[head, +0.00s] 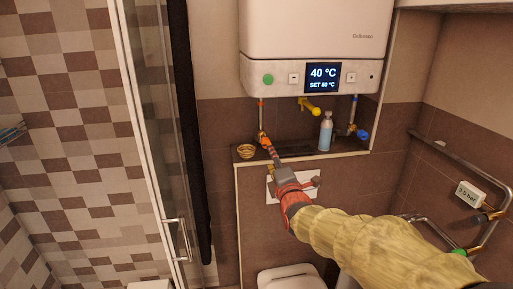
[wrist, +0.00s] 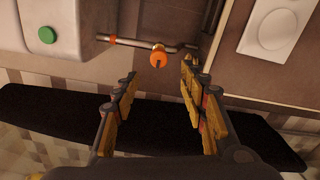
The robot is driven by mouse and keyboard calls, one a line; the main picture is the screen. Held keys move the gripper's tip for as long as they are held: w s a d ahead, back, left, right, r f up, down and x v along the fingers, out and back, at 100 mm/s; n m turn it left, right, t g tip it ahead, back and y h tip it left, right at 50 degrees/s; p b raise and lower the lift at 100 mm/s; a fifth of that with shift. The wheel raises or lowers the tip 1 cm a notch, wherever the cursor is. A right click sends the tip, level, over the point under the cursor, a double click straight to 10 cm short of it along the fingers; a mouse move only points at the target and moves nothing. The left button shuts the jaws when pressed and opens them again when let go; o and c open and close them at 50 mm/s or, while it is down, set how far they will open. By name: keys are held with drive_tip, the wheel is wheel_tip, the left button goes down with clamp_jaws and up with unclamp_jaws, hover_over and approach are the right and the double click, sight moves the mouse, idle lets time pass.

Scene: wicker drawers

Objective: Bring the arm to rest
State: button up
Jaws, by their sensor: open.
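My arm, in a yellow sleeve with a red wrist, reaches from the lower right of the head view up to the shelf below the water heater. My gripper (head: 267,150) is at the shelf's left part, close to the orange valve (head: 262,136) on the left pipe. In the wrist view my gripper (wrist: 158,82) is open with nothing between its fingers. The orange valve knob (wrist: 158,60) shows just beyond the gap between the fingertips. I cannot tell whether a finger touches the pipe.
The water heater (head: 315,30) hangs above, its display reading 40 °C, SET 60 °C. A flush plate (head: 309,183) is below, partly hidden. A dark curtain (head: 190,130) hangs left; rails (head: 460,160) are right.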

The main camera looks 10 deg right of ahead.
wheel_tip(320, 180, down, 10)
drive_tip(key=s+r+m+g, duration=0.1)
drive_tip(key=s+m+g, duration=0.1)
drive_tip(key=m+g, duration=0.25)
drive_tip(key=s+f+m+g, duration=0.4)
drive_tip(key=s+f+m, duration=0.35)
drive_tip(key=s, duration=0.35)
drive_tip(key=s+r+m+g, duration=0.2)
drive_tip(key=s+m, duration=0.2)
drive_tip(key=s, duration=1)
drive_tip(key=s+r+m+g, duration=0.2)
drive_tip(key=s+r+m, duration=0.1)
drive_tip(key=s, duration=1)
drive_tip(key=shift+s+m, duration=0.4)
drive_tip(key=shift+m, duration=0.4)
drive_tip(key=shift+c, duration=0.7)
